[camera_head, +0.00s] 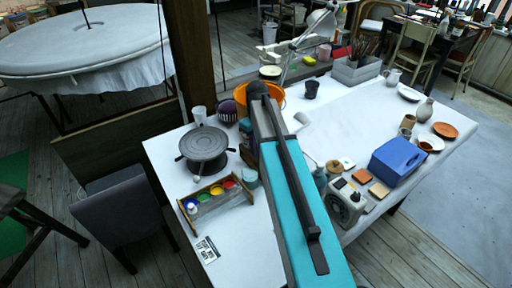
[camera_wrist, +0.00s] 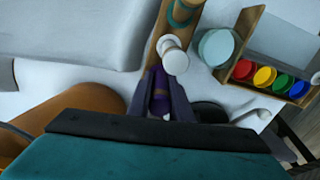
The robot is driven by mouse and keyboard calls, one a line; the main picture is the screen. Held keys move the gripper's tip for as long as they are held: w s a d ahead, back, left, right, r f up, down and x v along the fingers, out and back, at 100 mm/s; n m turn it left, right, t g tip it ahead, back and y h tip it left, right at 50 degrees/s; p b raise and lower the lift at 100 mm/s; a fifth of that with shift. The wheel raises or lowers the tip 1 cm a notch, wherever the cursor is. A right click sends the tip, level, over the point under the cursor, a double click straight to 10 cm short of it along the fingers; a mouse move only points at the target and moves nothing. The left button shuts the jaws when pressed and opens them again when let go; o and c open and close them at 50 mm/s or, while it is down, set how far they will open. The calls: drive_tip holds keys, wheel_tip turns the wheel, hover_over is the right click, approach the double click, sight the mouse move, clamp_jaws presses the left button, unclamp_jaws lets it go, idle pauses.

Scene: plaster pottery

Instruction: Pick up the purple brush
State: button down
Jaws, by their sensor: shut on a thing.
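The purple brush (camera_wrist: 160,84) shows in the wrist view as a dark purple piece between the two fingers of my gripper (camera_wrist: 162,98). My gripper is shut on it. The fingers and my wrist hide much of the brush, and I cannot tell whether it is clear of the surface below. In the head view my teal arm crosses the table's middle and hides my gripper and the brush.
The white table (camera_head: 375,107) holds a paint rack (camera_head: 217,195), a grey turntable (camera_head: 204,145), an orange bucket (camera_head: 290,92) and a blue box (camera_head: 397,160). A white round piece (camera_wrist: 175,61) and a pale jar (camera_wrist: 215,47) stand near my fingers. The back middle is clear.

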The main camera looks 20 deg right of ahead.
drive_tip(key=shift+r+b, duration=0.95)
drive_tip(key=shift+r, duration=4)
drive_tip(key=s+a+f+n, duration=0.1)
drive_tip(key=a, duration=0.6)
drive_tip(key=s+a+f, duration=0.1)
drive_tip(key=a, duration=0.6)
drive_tip(key=shift+s+a+f+n, duration=0.25)
drive_tip(key=shift+s+a+n, duration=0.05)
drive_tip(key=shift+s+n, duration=0.1)
